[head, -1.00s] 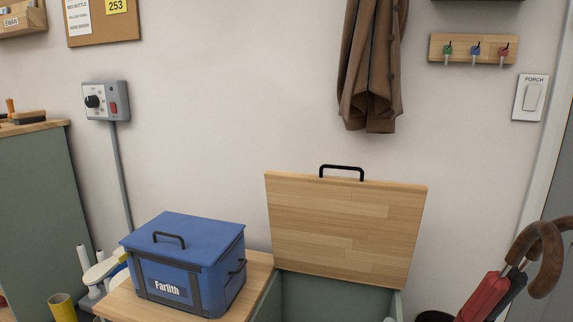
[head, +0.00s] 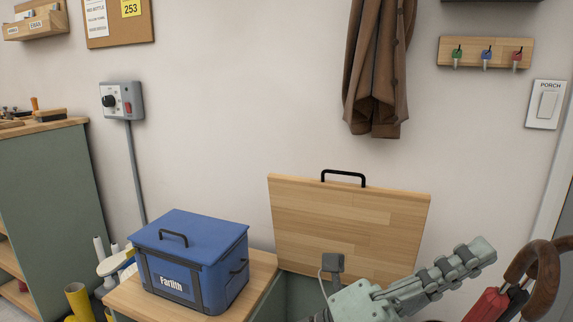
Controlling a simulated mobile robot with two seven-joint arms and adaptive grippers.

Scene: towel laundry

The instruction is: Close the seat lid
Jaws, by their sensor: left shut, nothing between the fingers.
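The wooden seat lid (head: 345,218) stands raised and leans back near the wall, with a black handle (head: 344,178) on its top edge. Below it is the open grey-green seat box (head: 300,290), mostly hidden by my gripper. My left gripper (head: 481,252) is at the lower right, in front of the lid's lower right part. Its fingers are shut and empty and point right and up, past the lid's right edge. I cannot tell any contact with the lid. My right gripper is not in view.
A blue lidded Farlith box (head: 190,265) sits on the wooden top (head: 262,270) left of the opening. Umbrellas (head: 490,303) stand at the lower right. A brown coat (head: 378,80) hangs above the lid. A green cabinet (head: 50,190) stands at the left.

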